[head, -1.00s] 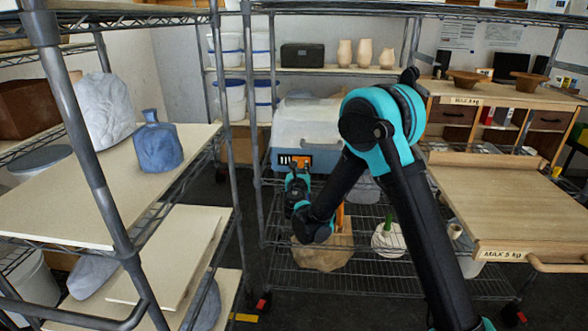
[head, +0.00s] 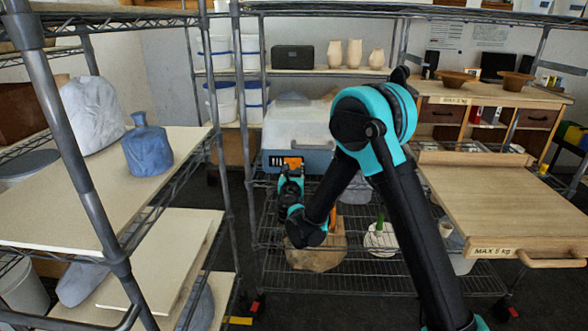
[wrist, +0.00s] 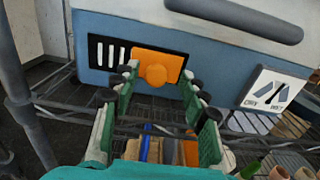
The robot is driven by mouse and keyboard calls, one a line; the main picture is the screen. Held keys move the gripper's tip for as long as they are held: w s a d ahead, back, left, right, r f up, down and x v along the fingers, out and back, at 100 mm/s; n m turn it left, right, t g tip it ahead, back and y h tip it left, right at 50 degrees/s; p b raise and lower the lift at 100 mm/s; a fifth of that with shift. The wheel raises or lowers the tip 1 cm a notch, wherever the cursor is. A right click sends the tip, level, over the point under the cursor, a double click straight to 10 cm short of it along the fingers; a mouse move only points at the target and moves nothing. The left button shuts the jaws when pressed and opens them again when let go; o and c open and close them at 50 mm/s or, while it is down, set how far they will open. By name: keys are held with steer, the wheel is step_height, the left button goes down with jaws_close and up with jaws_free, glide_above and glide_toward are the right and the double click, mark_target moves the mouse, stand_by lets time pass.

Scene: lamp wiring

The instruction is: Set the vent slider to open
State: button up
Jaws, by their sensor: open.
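The vent slider is an orange plate with a round knob (wrist: 156,70), set in a dark frame on the box's blue-grey front. It covers the right part of the frame. Several white slots (wrist: 103,51) show uncovered at the left. In the head view the slider (head: 292,162) is partly hidden by my gripper (head: 291,174). In the wrist view my gripper (wrist: 160,84) is open, its fingertips on either side of the knob and slightly below it. I cannot tell whether they touch the plate. The box (head: 318,158) has a pale lid and stands on a wire shelf.
A DRY/WET dial label (wrist: 274,92) is right of the vent. A dark handle (wrist: 235,17) is above. Wire rack posts (head: 247,150) stand left of my arm. A bag (head: 318,255) and a white pot (head: 381,240) sit on the shelf below.

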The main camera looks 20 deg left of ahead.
steer(key=v, duration=1.1)
steer(key=shift+w+d, duration=0.1)
steer(key=shift+d, duration=0.1)
steer(key=w+d+m+g+h, duration=0.25)
steer(key=d+m, duration=0.35)
steer(key=d, duration=0.4)
steer(key=w+d+m+g+h, duration=0.1)
steer(key=w+d+m+h, duration=0.3)
steer(key=d, duration=0.6)
steer(key=s+d+f+m+g, duration=0.1)
steer(key=s+d+m+g, duration=0.15)
steer(key=d+m, duration=0.35)
steer(key=s+d+f+m+g, duration=0.1)
steer(key=s+d+m, duration=0.3)
steer(key=d, duration=0.4)
steer(key=s+d+f+m+g, duration=0.4)
steer(key=s+d+m, duration=0.6)
steer(key=s, duration=0.1)
steer(key=s+d+f+m+g+y, duration=0.1)
steer(key=s+f+m+g+y, duration=0.1)
steer(key=s+m, duration=0.6)
steer(key=s+f, duration=0.1)
steer(key=s, duration=0.2)
steer(key=shift+m, duration=0.3)
